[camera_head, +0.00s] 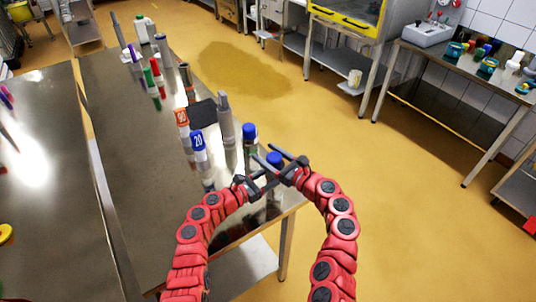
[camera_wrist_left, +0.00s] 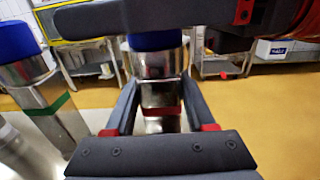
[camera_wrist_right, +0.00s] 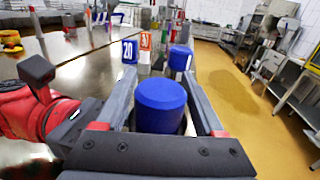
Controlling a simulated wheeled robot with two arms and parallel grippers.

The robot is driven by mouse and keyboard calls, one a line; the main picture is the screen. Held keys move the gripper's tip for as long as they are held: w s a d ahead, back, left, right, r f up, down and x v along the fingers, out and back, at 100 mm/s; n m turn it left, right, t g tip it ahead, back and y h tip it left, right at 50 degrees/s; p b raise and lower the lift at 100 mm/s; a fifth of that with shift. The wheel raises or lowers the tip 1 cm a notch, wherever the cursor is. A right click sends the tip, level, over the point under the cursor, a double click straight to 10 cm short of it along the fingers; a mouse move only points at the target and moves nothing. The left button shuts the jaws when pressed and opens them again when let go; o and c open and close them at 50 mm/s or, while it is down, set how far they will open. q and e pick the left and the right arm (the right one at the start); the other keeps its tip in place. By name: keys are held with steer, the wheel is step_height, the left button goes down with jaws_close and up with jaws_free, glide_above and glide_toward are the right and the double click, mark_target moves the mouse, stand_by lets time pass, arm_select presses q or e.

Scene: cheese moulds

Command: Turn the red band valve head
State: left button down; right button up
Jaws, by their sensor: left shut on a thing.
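The red band valve is a metal cylinder with a blue head (camera_head: 274,158) at the table's near right corner. The left wrist view shows its red band (camera_wrist_left: 161,112) below the metal neck and blue head (camera_wrist_left: 155,40). My left gripper (camera_head: 260,186) is shut on its metal body. My right gripper (camera_head: 280,157) is open around the blue head, with one finger on each side in the right wrist view (camera_wrist_right: 160,85). I cannot tell whether those fingers touch it. The lower body is partly hidden by my grippers.
A second blue-headed valve (camera_head: 249,132) stands close behind; its green band (camera_wrist_left: 47,104) shows in the left wrist view. A tall grey cylinder (camera_head: 225,125) and posts tagged 20 (camera_head: 198,141) and 30 (camera_head: 182,118) stand left. The floor (camera_head: 420,220) right of the table is clear.

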steer(key=shift+o, duration=0.9)
steer(key=shift+s+d, duration=0.1)
steer(key=v, duration=1.1)
steer(key=shift+s+d, duration=0.3)
arm_select(q)
steer(key=shift+c, duration=0.8)
jaws_free()
